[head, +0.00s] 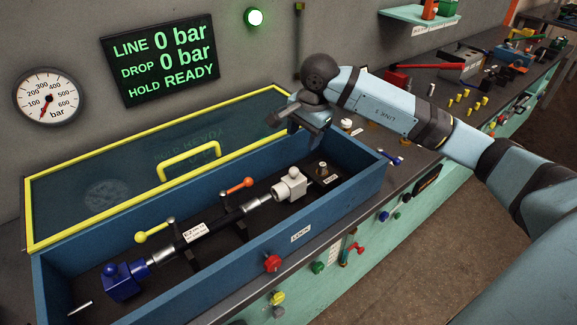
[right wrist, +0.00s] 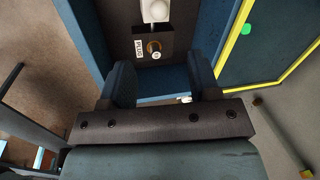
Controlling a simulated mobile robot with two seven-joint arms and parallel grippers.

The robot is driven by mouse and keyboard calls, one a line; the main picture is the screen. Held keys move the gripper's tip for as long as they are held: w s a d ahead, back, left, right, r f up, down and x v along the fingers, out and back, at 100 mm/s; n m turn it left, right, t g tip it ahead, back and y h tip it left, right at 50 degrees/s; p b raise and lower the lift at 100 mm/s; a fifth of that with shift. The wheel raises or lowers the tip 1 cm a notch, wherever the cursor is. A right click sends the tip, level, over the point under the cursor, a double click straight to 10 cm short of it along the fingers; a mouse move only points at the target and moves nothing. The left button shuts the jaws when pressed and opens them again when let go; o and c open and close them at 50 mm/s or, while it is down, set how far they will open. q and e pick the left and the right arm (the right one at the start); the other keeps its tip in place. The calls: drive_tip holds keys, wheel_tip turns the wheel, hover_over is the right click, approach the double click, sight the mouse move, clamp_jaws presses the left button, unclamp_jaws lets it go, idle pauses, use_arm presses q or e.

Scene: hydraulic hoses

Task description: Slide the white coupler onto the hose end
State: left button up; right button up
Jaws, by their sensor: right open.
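The white coupler (head: 290,187) is a blocky piece with a knob on top, in the right part of the blue box (head: 345,190). It also shows at the top edge of the right wrist view (right wrist: 154,10). The silver hose end (head: 258,202) points at the coupler's left side; I cannot tell how far they overlap. The black hose (head: 205,228) runs left to a blue coupler (head: 122,284). My right gripper (head: 298,122) is open and empty above the box's back right, apart from the coupler; its fingers show in the right wrist view (right wrist: 161,82). My left gripper is not in view.
A brass plug fitting (head: 322,170) with a label stands right of the coupler. A yellow-handled clamp (head: 155,232) and an orange-handled clamp (head: 238,187) stand along the hose. The yellow-framed lid (head: 100,160) lies behind the box. Small fittings (head: 465,100) stand on the bench at right.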

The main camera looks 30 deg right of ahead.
sight(295, 168)
drive_tip(key=f, duration=0.4)
drive_tip(key=w+f+p, duration=0.1)
drive_tip(key=f, duration=0.3)
drive_tip(key=w+f, duration=0.1)
drive_tip(key=f, duration=0.3)
drive_tip(key=shift+w+a+f, duration=0.15)
drive_tip(key=shift+a+f, duration=0.2)
drive_tip(key=shift+c, duration=0.2)
